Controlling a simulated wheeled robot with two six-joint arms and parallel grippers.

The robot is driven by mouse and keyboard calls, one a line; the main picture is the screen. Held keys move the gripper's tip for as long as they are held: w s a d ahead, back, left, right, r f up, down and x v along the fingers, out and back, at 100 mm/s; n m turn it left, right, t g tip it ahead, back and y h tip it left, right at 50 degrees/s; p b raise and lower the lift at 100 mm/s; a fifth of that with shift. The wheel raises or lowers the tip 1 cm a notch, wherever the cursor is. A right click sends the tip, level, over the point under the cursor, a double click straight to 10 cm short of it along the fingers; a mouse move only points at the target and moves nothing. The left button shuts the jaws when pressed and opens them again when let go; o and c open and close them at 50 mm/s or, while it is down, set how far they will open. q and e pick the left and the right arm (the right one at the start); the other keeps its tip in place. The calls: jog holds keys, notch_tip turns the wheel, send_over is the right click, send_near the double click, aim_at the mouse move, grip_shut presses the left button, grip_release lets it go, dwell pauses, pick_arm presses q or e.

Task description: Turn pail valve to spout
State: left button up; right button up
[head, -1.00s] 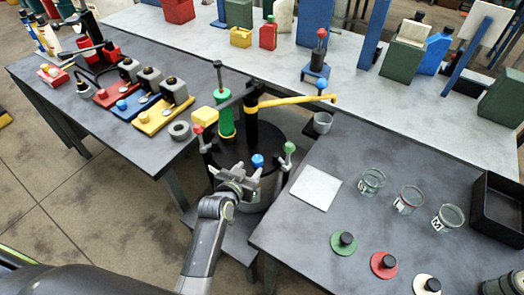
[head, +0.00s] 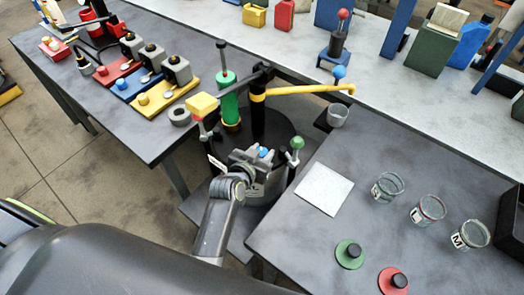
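The round pail (head: 283,130) has a dark top and stands in a gap between two dark tables. My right gripper is not in view.
A grey cup (head: 337,116) sits under the spout end. Several glass jars (head: 388,187) and a white sheet (head: 324,189) lie on the right table.

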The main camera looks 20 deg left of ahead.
pick_arm(q)
jog(key=c, duration=0.4)
jog(key=shift+m+h, duration=0.3)
jog(key=m+h+b, duration=0.2)
jog(key=shift+a+f+g+h, duration=0.1)
jog(key=shift+f+g+h, duration=0.1)
jog(key=shift+g+h, duration=0.15)
jog(key=m+g+h+b, duration=0.2)
jog(key=m+h+b, duration=0.1)
jog(key=b, duration=0.2)
jog(key=m+g+h+b, duration=0.3)
jog(key=m+b, duration=0.1)
jog(key=b, duration=0.2)
jog(key=shift+w+f+m+g+h, duration=0.1)
jog(key=shift+m+g+h, duration=0.15)
jog(key=shift+m+g, duration=0.1)
jog(key=shift+r+m+g+h+b, duration=0.25)
jog(key=shift+m+g+h+b, duration=0.15)
jog(key=shift+m+g+b, duration=0.7)
jog(key=shift+n, duration=0.25)
